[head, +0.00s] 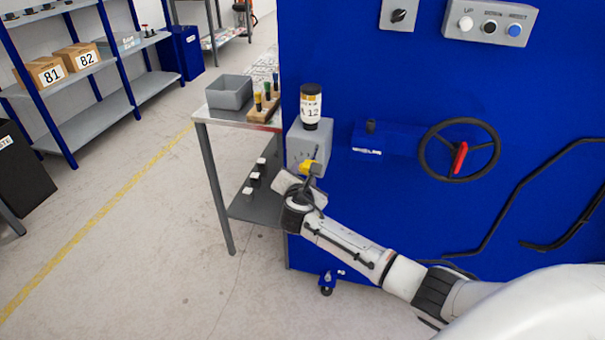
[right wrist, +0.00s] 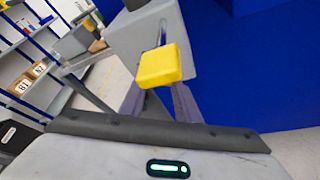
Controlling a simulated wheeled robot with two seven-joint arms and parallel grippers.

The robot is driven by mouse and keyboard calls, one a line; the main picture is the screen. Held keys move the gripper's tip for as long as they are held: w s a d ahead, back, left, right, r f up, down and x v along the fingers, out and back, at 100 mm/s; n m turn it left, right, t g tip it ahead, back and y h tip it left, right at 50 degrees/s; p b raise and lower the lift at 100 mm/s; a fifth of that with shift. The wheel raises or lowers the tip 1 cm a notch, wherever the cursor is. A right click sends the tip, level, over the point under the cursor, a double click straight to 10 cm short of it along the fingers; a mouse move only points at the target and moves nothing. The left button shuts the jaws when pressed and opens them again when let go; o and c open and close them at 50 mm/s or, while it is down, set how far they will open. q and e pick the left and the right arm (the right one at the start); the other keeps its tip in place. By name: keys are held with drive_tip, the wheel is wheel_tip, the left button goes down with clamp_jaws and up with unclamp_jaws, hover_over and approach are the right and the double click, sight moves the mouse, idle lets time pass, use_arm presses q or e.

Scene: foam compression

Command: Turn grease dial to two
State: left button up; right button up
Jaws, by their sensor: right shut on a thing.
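A grey box (head: 308,144) is fixed to the blue machine's left side, with a dark-capped bottle (head: 310,107) upside down on top. A yellow handle (head: 312,168) sits low on the front of the box. In the right wrist view the yellow handle (right wrist: 166,65) stands out before a vertical slot in the grey box (right wrist: 178,30). My right gripper (right wrist: 160,102) is shut on the yellow handle, with its fingers partly hidden behind it. I cannot make out any dial numbers. My left gripper is not in view.
A black handwheel (head: 459,150) with a red grip and a small blue unit (head: 385,139) are right of the grey box. Push buttons (head: 488,23) are above. A metal table (head: 237,115) with a grey bin (head: 230,92) stands left.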

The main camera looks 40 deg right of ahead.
drive_tip(key=shift+s+d+f+m+t+y+b, duration=0.1)
drive_tip(key=shift+f+m+t+y+b, duration=0.15)
drive_tip(key=shift+m+b, duration=0.3)
drive_tip(key=shift+f+m+t+y+b, duration=0.1)
drive_tip(key=shift+m+t+y+b, duration=0.05)
drive_tip(key=shift+m+t+b, duration=0.3)
drive_tip(key=m+t+b, duration=0.1)
drive_tip(key=m+b, duration=0.1)
drive_tip(key=b, duration=0.1)
drive_tip(key=shift+f+b, duration=0.15)
drive_tip(key=shift+b, duration=0.15)
drive_tip(key=shift+m+b, duration=0.3)
drive_tip(key=shift+b, duration=0.05)
drive_tip(key=shift+m+t+b, duration=0.4)
drive_tip(key=shift+m+b, duration=0.2)
drive_tip(key=shift+b, duration=0.25)
drive_tip(key=shift+r, duration=0.2)
